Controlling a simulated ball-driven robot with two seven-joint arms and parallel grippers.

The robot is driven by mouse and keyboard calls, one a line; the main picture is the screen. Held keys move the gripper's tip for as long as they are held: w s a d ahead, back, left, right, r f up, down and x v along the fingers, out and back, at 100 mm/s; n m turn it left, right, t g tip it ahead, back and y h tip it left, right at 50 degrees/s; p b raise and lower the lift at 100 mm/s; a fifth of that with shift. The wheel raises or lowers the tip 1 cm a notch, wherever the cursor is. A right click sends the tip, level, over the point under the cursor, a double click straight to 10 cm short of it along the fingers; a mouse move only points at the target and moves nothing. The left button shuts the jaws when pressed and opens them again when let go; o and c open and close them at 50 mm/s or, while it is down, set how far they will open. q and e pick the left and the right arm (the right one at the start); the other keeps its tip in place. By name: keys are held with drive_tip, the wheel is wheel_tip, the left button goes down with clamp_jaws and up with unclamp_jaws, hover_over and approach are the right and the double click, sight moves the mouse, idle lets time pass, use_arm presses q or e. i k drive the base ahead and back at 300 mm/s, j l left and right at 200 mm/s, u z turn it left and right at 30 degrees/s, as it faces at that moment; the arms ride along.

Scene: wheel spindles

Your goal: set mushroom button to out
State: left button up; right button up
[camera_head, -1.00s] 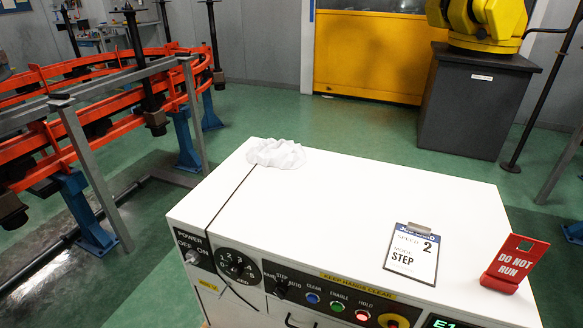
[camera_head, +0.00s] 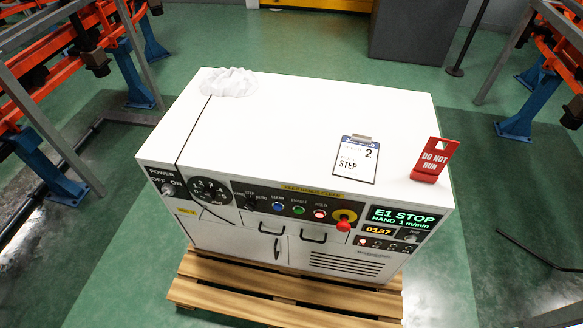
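The red mushroom button (camera_head: 343,226) sits on a yellow round plate (camera_head: 346,214) at the right part of the white cabinet's front panel. It stands out in front of the panel and nothing covers it. A display (camera_head: 404,217) just right of it reads "E1 STOP" and "HAND 1 m/min". Whether the button is latched in or out cannot be told from this angle. Neither my left nor my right gripper is in view.
The white cabinet (camera_head: 290,110) stands on a wooden pallet (camera_head: 290,298). On its top are a white cloth (camera_head: 229,82), a clipboard card (camera_head: 357,158) and a red "DO NOT RUN" sign (camera_head: 433,160). Orange conveyor frames stand on both sides. Green floor around the cabinet is mostly clear.

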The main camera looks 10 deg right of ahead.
sight(344, 226)
drive_tip(key=l+z, duration=0.2)
drive_tip(key=z, duration=0.45)
